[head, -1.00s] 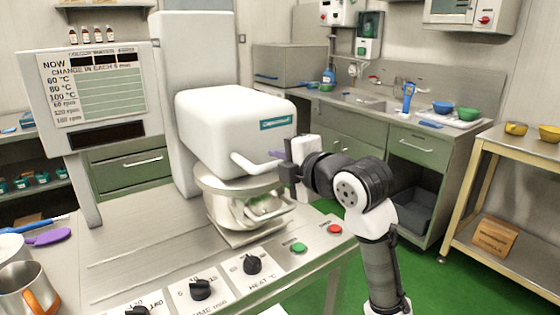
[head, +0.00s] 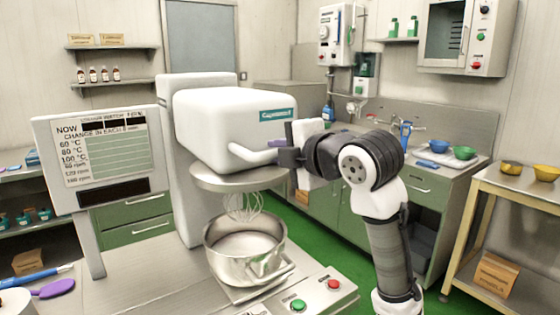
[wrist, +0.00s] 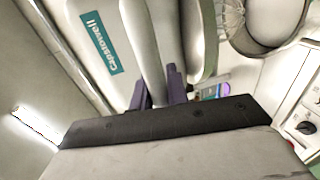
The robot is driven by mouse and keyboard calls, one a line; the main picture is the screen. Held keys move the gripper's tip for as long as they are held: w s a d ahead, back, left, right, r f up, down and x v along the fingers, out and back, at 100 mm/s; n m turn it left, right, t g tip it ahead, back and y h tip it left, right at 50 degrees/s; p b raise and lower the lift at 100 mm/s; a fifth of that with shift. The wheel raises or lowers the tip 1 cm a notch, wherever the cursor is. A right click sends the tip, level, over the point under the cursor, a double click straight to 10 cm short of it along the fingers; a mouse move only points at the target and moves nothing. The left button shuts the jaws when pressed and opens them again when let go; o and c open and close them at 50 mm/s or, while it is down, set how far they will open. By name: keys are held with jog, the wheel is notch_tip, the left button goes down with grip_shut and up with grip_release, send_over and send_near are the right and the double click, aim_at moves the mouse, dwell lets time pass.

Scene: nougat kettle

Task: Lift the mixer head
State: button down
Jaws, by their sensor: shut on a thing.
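The white mixer head (head: 225,118) is raised above the steel bowl (head: 222,256), with its lid plate and wire whisk (head: 242,206) hanging clear over the bowl. A curved white handle (head: 252,154) sticks out from the head's front. My gripper (head: 282,154) is shut on the handle's end. In the wrist view the purple-grey fingers (wrist: 160,92) lie on both sides of the white handle (wrist: 143,45), and the whisk (wrist: 229,17) and bowl (wrist: 282,20) show at upper right. The bowl holds a pale, whitish content. The fingertips are partly hidden in the head view.
A panel with a green button (head: 298,305) and a red button (head: 333,284) lies below my arm. A sign board (head: 100,155) stands at left. A sink counter (head: 425,160) and a side table (head: 520,185) stand at right. Green floor is open between them.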

dwell(0.3)
jog(key=c, duration=1.4)
grip_release()
jog(key=shift+o, duration=0.2)
jog(key=b+v, duration=0.4)
jog(key=v, duration=0.9)
jog(key=shift+s+d, duration=0.25)
jog(key=shift+s, duration=0.05)
